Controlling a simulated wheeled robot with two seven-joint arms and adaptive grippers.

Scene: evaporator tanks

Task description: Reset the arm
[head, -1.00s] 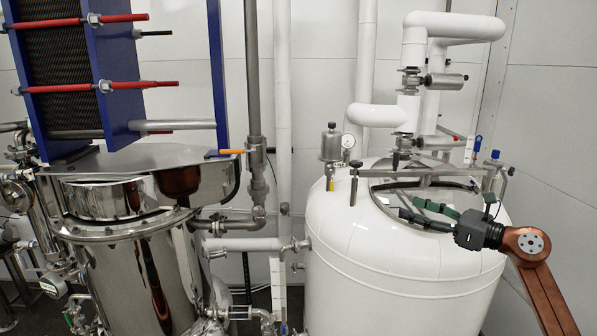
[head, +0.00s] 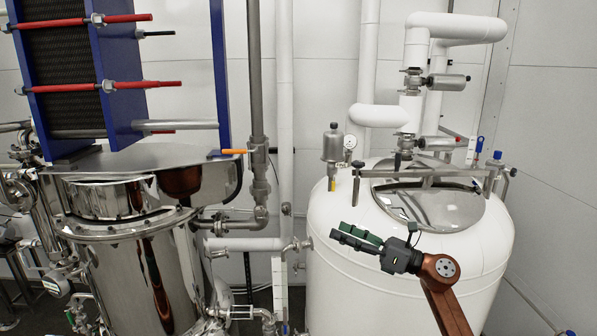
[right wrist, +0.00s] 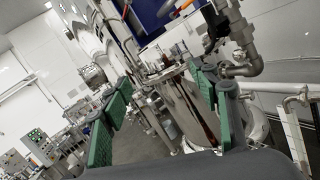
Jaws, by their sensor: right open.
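My right gripper (head: 352,238) is in front of the white tank (head: 400,270) at the right of the head view, with its arm coming up from the bottom right. Its fingers point left. In the right wrist view its two green-padded fingers (right wrist: 165,110) stand wide apart with nothing between them. My left gripper is in neither view.
The white tank has a round steel lid (head: 430,207) with a bar (head: 420,172) across it, a gauge (head: 349,141) and valves on top. White pipes (head: 455,27) rise behind. A polished steel vessel (head: 140,270) and a blue-framed plate unit (head: 75,85) stand at left. Pipes (head: 258,120) run between the tanks.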

